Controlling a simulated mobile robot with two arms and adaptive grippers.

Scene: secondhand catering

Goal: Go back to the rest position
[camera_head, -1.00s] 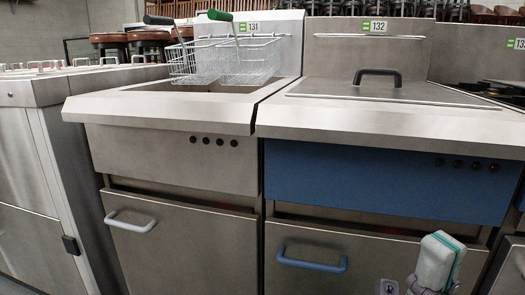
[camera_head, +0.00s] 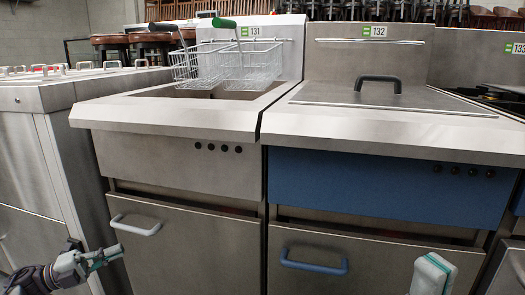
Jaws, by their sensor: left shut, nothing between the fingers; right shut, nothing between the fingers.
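My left gripper (camera_head: 108,255) shows at the bottom left, in front of the left fryer's lower door. Its teal-edged fingers point right and are shut, with nothing between them. My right gripper (camera_head: 432,272) shows only as a white and teal part at the bottom right edge, in front of the right fryer's door. The rest of it is cut off by the frame, and I see nothing held there. Both grippers are below the worktops and apart from the door handles, as far as I can tell.
The left fryer (camera_head: 180,165) has two wire baskets (camera_head: 225,65) over its well. The blue-panelled fryer (camera_head: 380,190) has a lid with a black handle (camera_head: 378,82). Door handles, one white (camera_head: 135,226) and one blue (camera_head: 313,264), stick out. A steel unit (camera_head: 30,150) stands at left.

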